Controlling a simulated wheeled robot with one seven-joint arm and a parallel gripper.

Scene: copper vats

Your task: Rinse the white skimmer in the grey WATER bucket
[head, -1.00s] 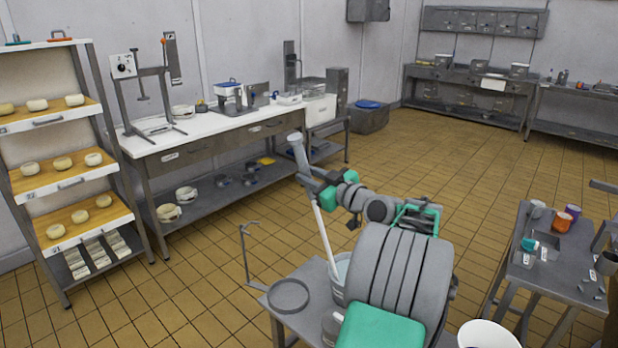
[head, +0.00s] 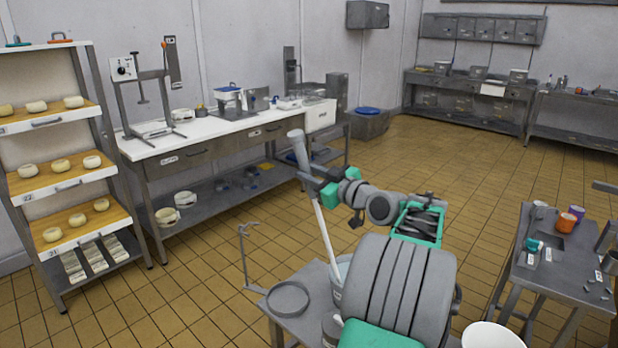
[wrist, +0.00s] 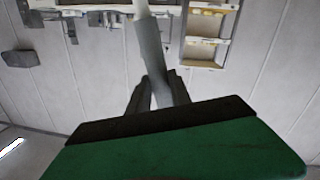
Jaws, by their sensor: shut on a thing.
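The white skimmer (head: 324,235) is a long pale pole with a grey grip at its upper end. My gripper (head: 318,183) is shut on its grey grip, and the pole hangs down, slightly tilted. In the wrist view the grip (wrist: 151,50) passes between my gripper's fingers (wrist: 160,92). The pole's lower end goes into the grey bucket (head: 337,297) on the small grey table. My arm hides much of the bucket, and the skimmer's head is not visible. I cannot tell how deep it sits or read any label.
A grey hoop (head: 288,298) and a thin hooked stand (head: 243,255) are left of the bucket. A grey table (head: 570,275) with cups and small tools stands at right. A white round vessel (head: 492,336) is at the bottom edge. The tiled floor beyond is clear.

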